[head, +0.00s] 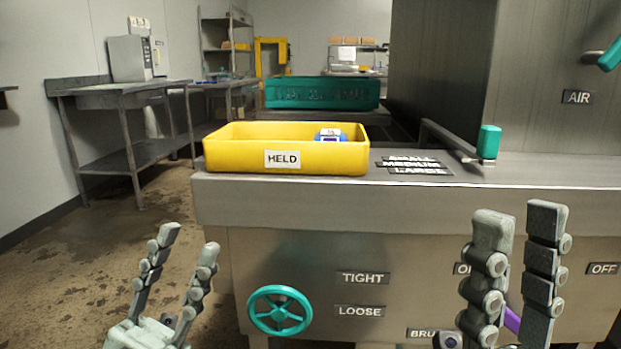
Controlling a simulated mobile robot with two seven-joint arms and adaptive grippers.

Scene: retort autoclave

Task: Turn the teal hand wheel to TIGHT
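The teal hand wheel (280,310) is on the lower left of the steel cabinet front, with its rim and spokes in plain view. To its right are a TIGHT label (363,278) and, below that, a LOOSE label (359,311). My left gripper (190,238) is open and empty, pointing up, to the left of the wheel and apart from it in the picture. My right gripper (520,217) points up in front of the cabinet's right part, well right of the wheel, its fingers apart with nothing between the tips.
A yellow HELD crate (222,158) with a blue item (331,136) stands on the steel counter. A teal-handled lever (489,142) rises from the counter at right. A purple part (512,320) shows behind my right gripper. Floor at left is open before a side table (120,88).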

